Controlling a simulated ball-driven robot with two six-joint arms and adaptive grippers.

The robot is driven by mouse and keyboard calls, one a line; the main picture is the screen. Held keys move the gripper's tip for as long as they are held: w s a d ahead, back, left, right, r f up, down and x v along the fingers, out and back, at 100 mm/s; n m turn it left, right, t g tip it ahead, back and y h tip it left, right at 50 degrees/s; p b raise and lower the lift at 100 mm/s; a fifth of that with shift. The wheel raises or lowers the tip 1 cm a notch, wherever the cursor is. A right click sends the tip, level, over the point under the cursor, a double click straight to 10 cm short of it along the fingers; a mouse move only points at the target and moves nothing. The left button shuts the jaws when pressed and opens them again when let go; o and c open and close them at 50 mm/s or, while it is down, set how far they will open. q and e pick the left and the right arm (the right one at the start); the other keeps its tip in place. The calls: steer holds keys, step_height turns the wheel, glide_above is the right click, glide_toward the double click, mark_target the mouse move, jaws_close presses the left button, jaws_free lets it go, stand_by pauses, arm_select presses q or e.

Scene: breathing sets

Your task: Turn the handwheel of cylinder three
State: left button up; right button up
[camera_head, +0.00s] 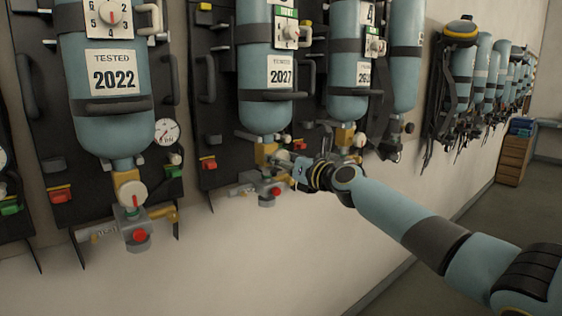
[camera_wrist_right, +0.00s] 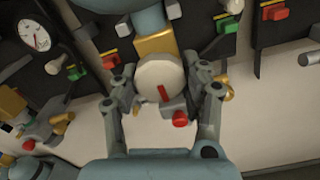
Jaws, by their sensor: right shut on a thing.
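The handwheel (camera_wrist_right: 158,76) is a pale round knob with a red mark, below a yellow valve block in the right wrist view. It belongs to the blue cylinder (camera_head: 264,112) tagged 2027, just left of the one with a 4 on its tag. My right gripper (camera_wrist_right: 163,82) has a finger on each side of the wheel and is shut on it. In the head view my right gripper (camera_head: 298,170) hides much of the wheel at the valve below that cylinder. My left gripper is not in view.
A blue cylinder tagged 2022 (camera_head: 103,110) hangs to the left, with its own pale handwheel (camera_head: 132,196). Another cylinder (camera_head: 350,108) hangs close on the right. A red knob (camera_wrist_right: 180,119) sits just below the held wheel. The wall below the valves is clear.

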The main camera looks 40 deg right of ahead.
steer(key=o, duration=1.2)
steer(key=shift+c, duration=0.2)
steer(key=shift+s, duration=0.2)
steer(key=s, duration=0.7)
steer(key=shift+d, duration=0.35)
